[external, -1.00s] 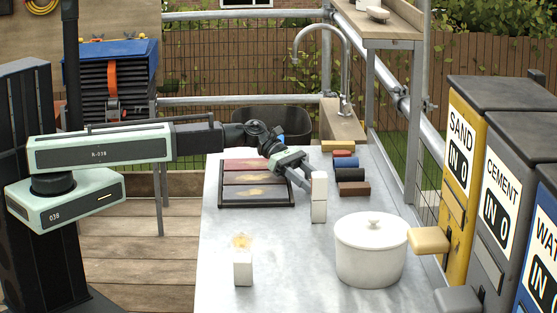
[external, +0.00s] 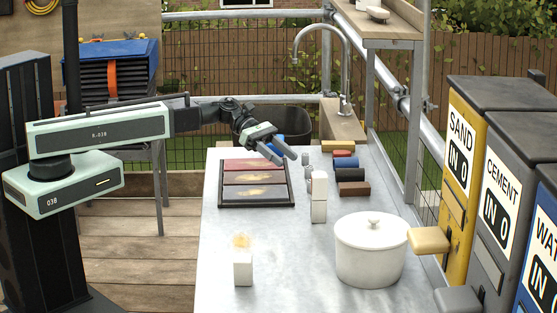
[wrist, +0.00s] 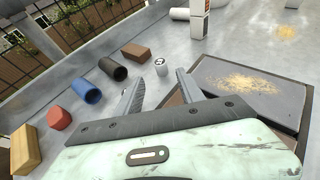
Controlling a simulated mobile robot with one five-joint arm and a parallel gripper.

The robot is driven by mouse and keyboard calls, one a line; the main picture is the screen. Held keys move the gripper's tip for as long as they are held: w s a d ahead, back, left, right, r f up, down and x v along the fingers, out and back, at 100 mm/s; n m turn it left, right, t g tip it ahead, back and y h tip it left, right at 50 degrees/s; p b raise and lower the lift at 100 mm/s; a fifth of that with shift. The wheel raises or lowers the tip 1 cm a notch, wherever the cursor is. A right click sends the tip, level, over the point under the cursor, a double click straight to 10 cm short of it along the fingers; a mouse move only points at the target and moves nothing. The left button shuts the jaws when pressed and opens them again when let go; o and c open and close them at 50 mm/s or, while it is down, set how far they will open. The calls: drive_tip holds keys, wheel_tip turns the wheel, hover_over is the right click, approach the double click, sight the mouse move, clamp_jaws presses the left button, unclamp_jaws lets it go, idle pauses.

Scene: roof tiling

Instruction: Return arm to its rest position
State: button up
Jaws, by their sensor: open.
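My arm reaches from the left over the grey worktop (external: 240,225). My gripper (external: 283,156) is above the black-framed tray (external: 291,203) with three panels, near its back right corner. Its two fingers are spread apart with nothing between them, and they also show in the wrist view (wrist: 158,92). The fingers point down and to the right, clear of the white stacked blocks (external: 319,197).
A white lidded pot (external: 370,250) stands at the front right. Several coloured pieces, including a brown block (external: 353,188), lie right of the tray. A tap (external: 345,80) rises behind.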

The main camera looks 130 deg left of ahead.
idle(0.3)
